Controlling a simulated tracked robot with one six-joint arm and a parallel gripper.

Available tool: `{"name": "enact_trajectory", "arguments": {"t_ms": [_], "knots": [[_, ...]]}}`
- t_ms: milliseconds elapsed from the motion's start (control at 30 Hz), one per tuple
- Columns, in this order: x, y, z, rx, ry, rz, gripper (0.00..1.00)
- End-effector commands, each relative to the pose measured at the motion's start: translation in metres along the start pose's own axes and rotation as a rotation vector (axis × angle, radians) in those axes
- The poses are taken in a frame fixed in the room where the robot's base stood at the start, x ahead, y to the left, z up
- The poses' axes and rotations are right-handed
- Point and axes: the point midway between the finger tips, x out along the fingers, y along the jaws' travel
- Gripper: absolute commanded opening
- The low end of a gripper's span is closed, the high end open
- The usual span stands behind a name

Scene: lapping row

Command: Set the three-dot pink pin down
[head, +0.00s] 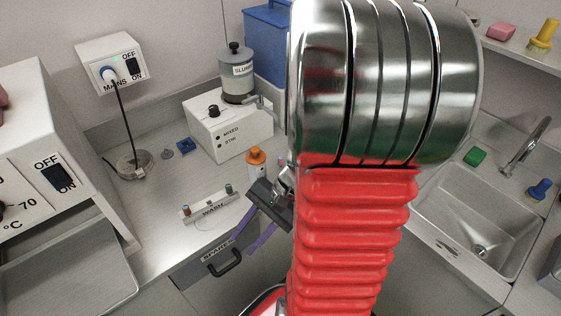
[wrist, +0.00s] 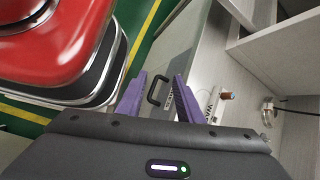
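My gripper (head: 246,244) hangs in front of the bench edge, above the drawer front. In the wrist view its two purple fingers (wrist: 160,78) stand apart with nothing visible between them except the drawer handle behind. I cannot make out a three-dot pink pin in either view. The WASH rack (head: 211,207) lies on the bench to the left of my gripper, with a small brown-topped piece at one end and a green-topped one at the other. No dots are readable on them. The rack also shows in the wrist view (wrist: 212,101).
An orange-capped bottle (head: 256,163) stands behind my gripper. The slurry unit (head: 228,128) is at the back, the hot plate box (head: 52,150) at left, the sink (head: 470,225) at right. The SPARES drawer handle (head: 225,263) is below. Bare bench lies left of the rack.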

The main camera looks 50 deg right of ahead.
Motion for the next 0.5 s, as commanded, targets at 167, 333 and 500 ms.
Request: {"name": "enact_trajectory", "arguments": {"t_ms": [167, 333, 500], "knots": [[-0.013, 0.000, 0.012, -0.237, 0.108, 0.150, 0.33], [-0.029, -0.006, 0.022, -0.453, 0.212, 0.266, 0.33], [-0.046, -0.019, 0.035, -0.663, 0.319, 0.354, 0.33]]}}
